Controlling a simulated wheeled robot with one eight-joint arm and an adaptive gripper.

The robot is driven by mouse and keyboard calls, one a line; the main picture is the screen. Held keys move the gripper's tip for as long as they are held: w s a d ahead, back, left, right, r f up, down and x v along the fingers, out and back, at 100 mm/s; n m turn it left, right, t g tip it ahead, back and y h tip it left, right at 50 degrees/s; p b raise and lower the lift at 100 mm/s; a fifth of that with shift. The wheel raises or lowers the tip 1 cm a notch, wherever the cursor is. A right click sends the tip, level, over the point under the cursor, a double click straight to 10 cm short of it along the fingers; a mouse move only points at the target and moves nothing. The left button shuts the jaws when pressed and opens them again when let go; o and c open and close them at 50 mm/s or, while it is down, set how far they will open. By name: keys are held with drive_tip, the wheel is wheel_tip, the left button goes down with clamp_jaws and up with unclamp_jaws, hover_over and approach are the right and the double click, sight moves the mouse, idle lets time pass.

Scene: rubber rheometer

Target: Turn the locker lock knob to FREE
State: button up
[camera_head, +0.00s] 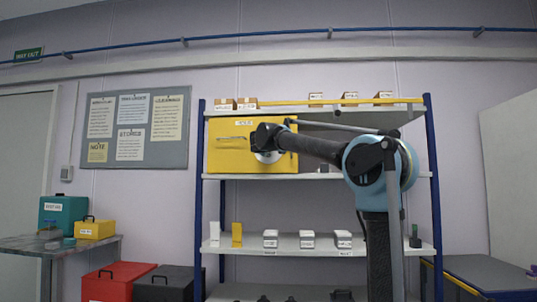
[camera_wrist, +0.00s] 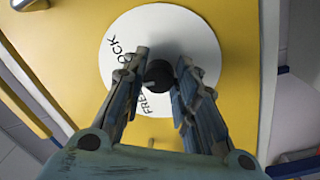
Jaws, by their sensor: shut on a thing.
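The yellow locker (camera_head: 225,160) sits on the upper shelf of the rack, with its door facing me. In the wrist view a round white dial plate (camera_wrist: 180,28) on the yellow door bears the words LOCK and FREE, partly covered by my left finger. The dark round lock knob (camera_wrist: 158,74) is at the plate's centre. My gripper (camera_wrist: 160,78) has its two fingers on either side of the knob, closed on it. In the head view my gripper (camera_head: 265,140) is against the locker's right part and hides the knob. Which word the knob points to cannot be told.
A door handle (camera_head: 231,139) is on the locker's left part. Small boxes (camera_head: 237,104) stand on the shelf above. The lower shelf (camera_head: 355,247) holds several small boxes. A blue rack post (camera_head: 432,150) stands right of my arm.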

drive_tip(key=shift+n+y, duration=0.3)
drive_tip(key=shift+n, duration=5)
drive_tip(key=shift+s, duration=0.1)
drive_tip(key=o, duration=1)
drive_tip(key=shift+o, duration=0.2)
drive_tip(key=s, duration=1.1)
drive_tip(key=shift+s+a+f, duration=0.2)
drive_tip(key=shift+s+f, duration=0.1)
